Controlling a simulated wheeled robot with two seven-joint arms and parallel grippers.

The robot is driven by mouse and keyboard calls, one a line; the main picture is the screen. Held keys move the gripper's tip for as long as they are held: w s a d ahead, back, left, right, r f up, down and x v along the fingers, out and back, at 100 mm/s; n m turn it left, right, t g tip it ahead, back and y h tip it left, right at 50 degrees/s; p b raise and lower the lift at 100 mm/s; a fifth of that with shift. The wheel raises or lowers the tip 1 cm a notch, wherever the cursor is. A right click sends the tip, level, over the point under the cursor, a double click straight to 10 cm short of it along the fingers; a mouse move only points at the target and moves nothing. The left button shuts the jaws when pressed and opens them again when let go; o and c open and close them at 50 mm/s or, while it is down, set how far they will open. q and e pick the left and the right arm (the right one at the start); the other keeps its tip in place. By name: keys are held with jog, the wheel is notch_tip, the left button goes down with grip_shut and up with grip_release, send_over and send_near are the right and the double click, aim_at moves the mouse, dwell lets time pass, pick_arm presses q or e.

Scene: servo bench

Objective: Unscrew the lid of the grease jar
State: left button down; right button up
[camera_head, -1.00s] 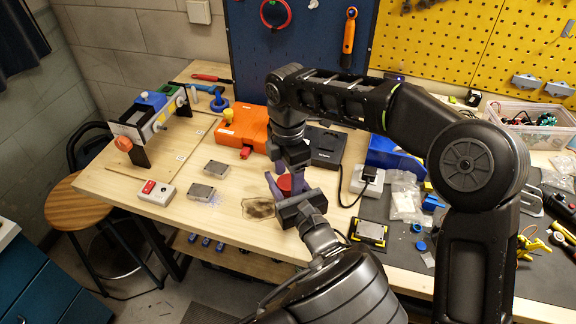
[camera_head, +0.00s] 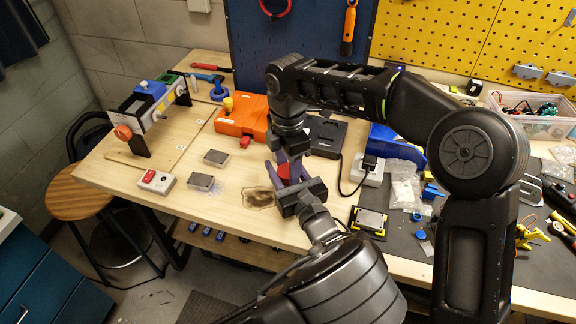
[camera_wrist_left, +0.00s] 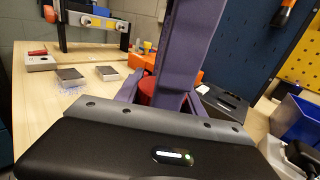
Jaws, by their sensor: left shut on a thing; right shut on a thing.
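The grease jar (camera_head: 284,171) stands near the middle of the bench. Only a red part shows between purple fingers; the rest is hidden, and I cannot tell where lid meets body. The red part also shows in the left wrist view (camera_wrist_left: 147,88), partly behind a large purple finger. My left gripper (camera_head: 283,180) reaches in from the front and is shut on the jar. My right gripper (camera_head: 290,163) comes down from above and is shut at the same place, apparently on the lid; its grip is mostly hidden.
An orange case (camera_head: 241,116) stands behind the jar, with a black box (camera_head: 325,136) to its right. A dark stain (camera_head: 259,197) marks the bench at left. A white socket block (camera_head: 368,172) with a cable stands at right.

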pick_arm(q)
jog(key=shift+f, duration=0.15)
pick_arm(e)
grip_shut()
jog(key=n, duration=0.3)
jog(key=o, duration=1.2)
grip_release()
jog(key=shift+o, duration=0.2)
jog(key=shift+r, duration=2.3)
pick_arm(q)
jog(key=c, duration=0.6)
grip_release()
jog(key=shift+c, duration=0.2)
